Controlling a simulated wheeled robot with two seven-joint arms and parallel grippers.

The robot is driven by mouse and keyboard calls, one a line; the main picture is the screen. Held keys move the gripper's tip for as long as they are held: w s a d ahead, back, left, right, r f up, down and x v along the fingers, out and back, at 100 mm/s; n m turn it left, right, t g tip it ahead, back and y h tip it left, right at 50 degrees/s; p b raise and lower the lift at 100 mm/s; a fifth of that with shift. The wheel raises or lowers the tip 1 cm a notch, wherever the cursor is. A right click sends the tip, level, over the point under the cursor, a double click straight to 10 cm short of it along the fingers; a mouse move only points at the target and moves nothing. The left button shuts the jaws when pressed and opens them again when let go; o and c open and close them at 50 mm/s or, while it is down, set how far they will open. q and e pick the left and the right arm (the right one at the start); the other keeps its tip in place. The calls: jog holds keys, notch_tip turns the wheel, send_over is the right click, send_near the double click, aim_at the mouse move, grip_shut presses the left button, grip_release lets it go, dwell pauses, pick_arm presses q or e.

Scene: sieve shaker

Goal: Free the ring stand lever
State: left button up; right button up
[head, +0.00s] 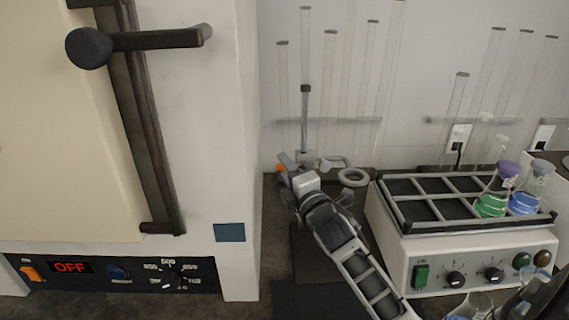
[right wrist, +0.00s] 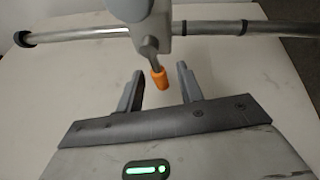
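The ring stand has an upright metal rod (head: 305,120) with a grey clamp (head: 304,157) and a ring (head: 352,177) to its right. Its lever has an orange tip (right wrist: 159,80), which also shows in the head view (head: 279,168) at the left of the clamp. My right gripper (right wrist: 159,83) is open, with one finger on each side of the orange tip and a visible gap to both. In the head view my right gripper (head: 287,174) hides part of the stand. The clamp body (right wrist: 150,20) and rod (right wrist: 225,27) show clearly in the right wrist view. My left gripper is not in view.
A large cream oven (head: 222,140) with a bar handle stands close on the left, its display reading OFF. A shaker (head: 480,258) with green and blue flasks in its rack stands on the right. Tall glass tubes (head: 370,70) stand along the back wall.

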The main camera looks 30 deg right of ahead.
jog(key=shift+w+d+r, duration=0.1)
jog(key=shift+w, duration=0.6)
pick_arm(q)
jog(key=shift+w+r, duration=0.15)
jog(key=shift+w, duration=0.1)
pick_arm(e)
grip_shut()
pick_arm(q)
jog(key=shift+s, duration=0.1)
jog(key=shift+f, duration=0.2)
